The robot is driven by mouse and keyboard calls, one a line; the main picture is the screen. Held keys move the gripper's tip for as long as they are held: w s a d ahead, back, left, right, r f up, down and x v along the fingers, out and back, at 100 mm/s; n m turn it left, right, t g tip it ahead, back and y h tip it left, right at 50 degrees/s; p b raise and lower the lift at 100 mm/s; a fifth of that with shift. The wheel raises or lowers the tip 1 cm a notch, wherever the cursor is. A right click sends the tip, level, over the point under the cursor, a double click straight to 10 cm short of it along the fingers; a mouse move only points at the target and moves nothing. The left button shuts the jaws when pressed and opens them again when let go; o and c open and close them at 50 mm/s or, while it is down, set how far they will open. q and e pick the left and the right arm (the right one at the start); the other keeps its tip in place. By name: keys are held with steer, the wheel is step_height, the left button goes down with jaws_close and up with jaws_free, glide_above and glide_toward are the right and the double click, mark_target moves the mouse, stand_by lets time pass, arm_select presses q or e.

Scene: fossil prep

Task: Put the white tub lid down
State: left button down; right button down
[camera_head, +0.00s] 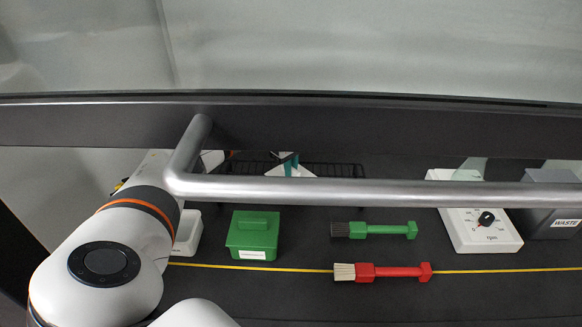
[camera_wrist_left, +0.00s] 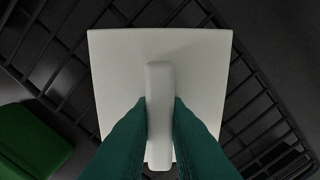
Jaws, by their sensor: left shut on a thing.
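The white tub lid (camera_wrist_left: 115,75) is a square plate with a raised bar handle (camera_wrist_left: 160,105). My left gripper (camera_wrist_left: 160,112) is shut on that handle, one teal finger on each side. In the wrist view the lid is above a black wire rack (camera_wrist_left: 55,60); I cannot tell whether it touches it. In the head view my left gripper (camera_head: 289,160) and a bit of the white lid show behind the silver bar, mostly hidden. The white tub (camera_head: 187,235) stands at the left, partly covered by my left arm. My right gripper is not in view.
A green lidded tub (camera_head: 253,232) stands right of the white tub. A green brush (camera_head: 385,230) and a red brush (camera_head: 395,271) lie near a yellow line. A white dial box (camera_head: 480,232) and a grey waste bin (camera_head: 552,222) are at the right. A silver bar (camera_head: 350,191) crosses in front.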

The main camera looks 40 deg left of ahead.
arm_select(q)
steer(key=c, duration=1.4)
jaws_free()
steer(key=shift+f, duration=0.1)
steer(key=shift+r, duration=0.45)
step_height(320, 180, up, 11)
steer(key=b, duration=0.2)
steer(key=shift+r+b, duration=0.2)
steer(key=shift+b, duration=0.1)
